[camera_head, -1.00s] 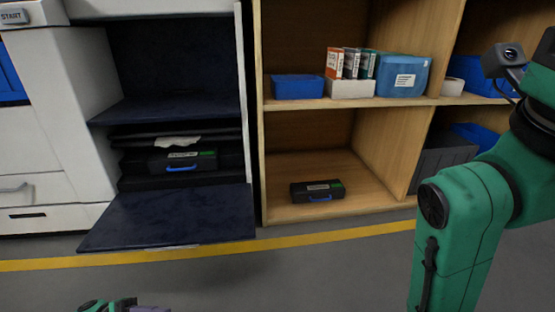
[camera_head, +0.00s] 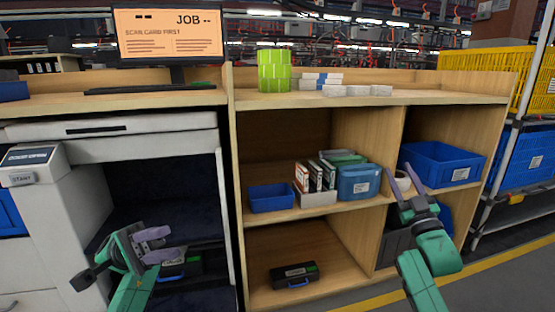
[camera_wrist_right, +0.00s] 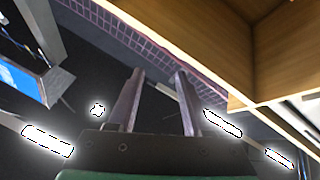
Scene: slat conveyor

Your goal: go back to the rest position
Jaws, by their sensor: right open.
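My left gripper (camera_head: 150,240) is at the lower left in the head view, in front of the open dark bay of the white machine. My right gripper (camera_head: 404,181) is raised in front of the right part of the wooden shelf, fingers pointing up. It is open and empty. In the right wrist view its two fingers (camera_wrist_right: 155,97) stand apart with nothing between them.
A black case (camera_head: 294,275) lies on the bottom shelf. Another dark case (camera_head: 180,266) sits in the machine bay, partly behind my left gripper. A blue bin (camera_head: 440,165) stands behind my right gripper. A monitor (camera_head: 168,35) and green stack (camera_head: 273,72) stand on the worktop.

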